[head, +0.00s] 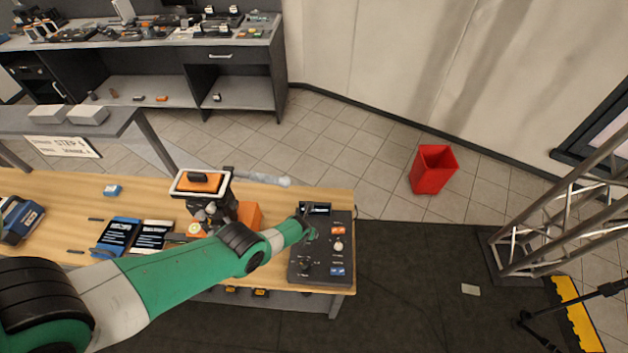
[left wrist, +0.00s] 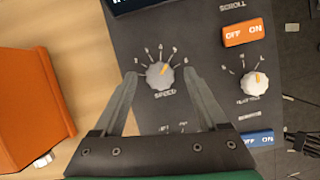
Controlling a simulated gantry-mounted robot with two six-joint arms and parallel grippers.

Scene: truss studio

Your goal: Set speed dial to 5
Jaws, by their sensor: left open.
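The speed dial (left wrist: 159,75) is a small pale knob with an orange pointer mark, ringed by small printed numbers. Its mark points up and slightly right; the exact number is hard to read. The dial sits on a dark control panel (head: 308,271). My left gripper (left wrist: 161,76) is open, with one finger on each side of the dial; I cannot tell whether either finger touches it. In the head view my left gripper (head: 306,225) is over the panel's upper left part and hides the speed dial. My right gripper is not in view.
On the panel right of the dial are an orange off/on switch (left wrist: 243,32), a second knob (left wrist: 251,84) and a blue off/on switch (left wrist: 257,139). An orange box (left wrist: 28,105) stands left of the panel. A red bin (head: 433,170) is on the floor.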

